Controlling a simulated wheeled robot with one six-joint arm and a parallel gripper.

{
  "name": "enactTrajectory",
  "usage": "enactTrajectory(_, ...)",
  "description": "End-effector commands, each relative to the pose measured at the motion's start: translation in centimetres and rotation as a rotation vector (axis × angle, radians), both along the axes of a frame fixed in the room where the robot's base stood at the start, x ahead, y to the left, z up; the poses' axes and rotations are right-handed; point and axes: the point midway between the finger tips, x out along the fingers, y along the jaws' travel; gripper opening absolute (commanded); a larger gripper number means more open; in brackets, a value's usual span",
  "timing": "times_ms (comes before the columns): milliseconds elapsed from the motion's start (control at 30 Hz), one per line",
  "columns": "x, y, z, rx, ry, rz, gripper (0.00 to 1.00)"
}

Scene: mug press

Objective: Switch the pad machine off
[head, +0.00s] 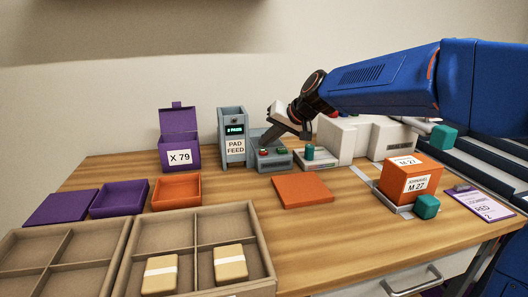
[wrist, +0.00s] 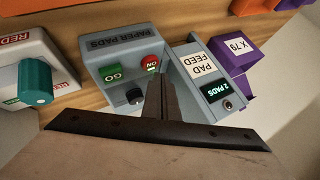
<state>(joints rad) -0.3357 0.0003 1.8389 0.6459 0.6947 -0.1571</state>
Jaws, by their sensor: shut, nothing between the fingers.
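The pad machine is a grey unit with a tall "PAD FEED" tower (head: 235,137) and a low control panel (head: 273,161) to its right. Its display (wrist: 222,90) reads "2 PADS". My gripper (head: 264,143) is shut and empty, just above the panel. In the wrist view its fingertips (wrist: 160,76) appear close beside the red button; I cannot tell whether they touch it.
A white unit with a teal knob (wrist: 36,82) stands beside the panel. A purple box marked X 79 (head: 179,140) is left of the tower. An orange flat pad (head: 302,190) lies in front. An orange M 27 box (head: 410,181) is at the right.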

Motion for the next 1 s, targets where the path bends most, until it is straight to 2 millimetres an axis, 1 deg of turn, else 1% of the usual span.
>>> enactTrajectory(167,0.0,0.0,-0.51,0.0,-0.001,0.001,0.0)
enactTrajectory(1000,0.0,0.01,-0.96,0.0,0.0,0.0,0.0)
